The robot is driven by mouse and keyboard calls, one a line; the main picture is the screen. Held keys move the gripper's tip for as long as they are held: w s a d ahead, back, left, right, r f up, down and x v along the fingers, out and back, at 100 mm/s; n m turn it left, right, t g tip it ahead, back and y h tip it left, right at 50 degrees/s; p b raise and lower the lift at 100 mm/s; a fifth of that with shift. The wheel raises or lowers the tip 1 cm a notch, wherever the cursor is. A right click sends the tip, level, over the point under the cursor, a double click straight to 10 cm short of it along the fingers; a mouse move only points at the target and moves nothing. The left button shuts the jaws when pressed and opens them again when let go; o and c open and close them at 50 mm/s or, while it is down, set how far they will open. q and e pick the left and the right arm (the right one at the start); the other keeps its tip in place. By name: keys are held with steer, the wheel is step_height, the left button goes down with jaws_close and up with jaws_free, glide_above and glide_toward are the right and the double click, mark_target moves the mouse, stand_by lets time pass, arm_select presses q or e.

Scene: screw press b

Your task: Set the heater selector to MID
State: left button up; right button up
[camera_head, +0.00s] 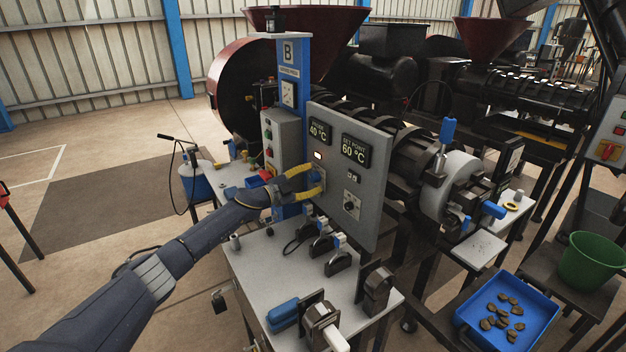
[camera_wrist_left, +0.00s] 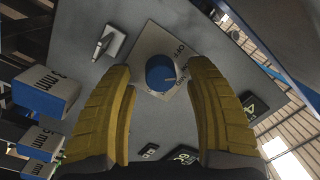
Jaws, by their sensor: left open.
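The grey control panel (camera_head: 372,218) stands upright on the bench, with displays reading 40 °C and SET POINT 60 °C. My left gripper (camera_head: 318,180) is open at the panel's left part. In the left wrist view its two yellow fingers (camera_wrist_left: 160,72) stand either side of a round blue-topped knob (camera_wrist_left: 160,73), with gaps visible. The knob sits on a pale label plate (camera_wrist_left: 152,38) with OFF legible at the upper right; the other lettering is partly hidden and I cannot tell where the knob points. In the head view the gripper hides most of this plate. My right gripper is not in view.
A black knob (camera_head: 350,206) sits on the panel, right of my gripper. A toggle switch (camera_wrist_left: 103,45) shows beside the plate. A grey button box (camera_head: 281,140) and the blue column (camera_head: 294,60) stand left of the panel. Dark clamps (camera_head: 338,263) occupy the bench below.

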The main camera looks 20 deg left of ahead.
arm_select(q)
steer(key=shift+w+d, duration=0.3)
steer(key=shift+w, duration=0.1)
steer(key=shift+c, duration=0.5)
jaws_close()
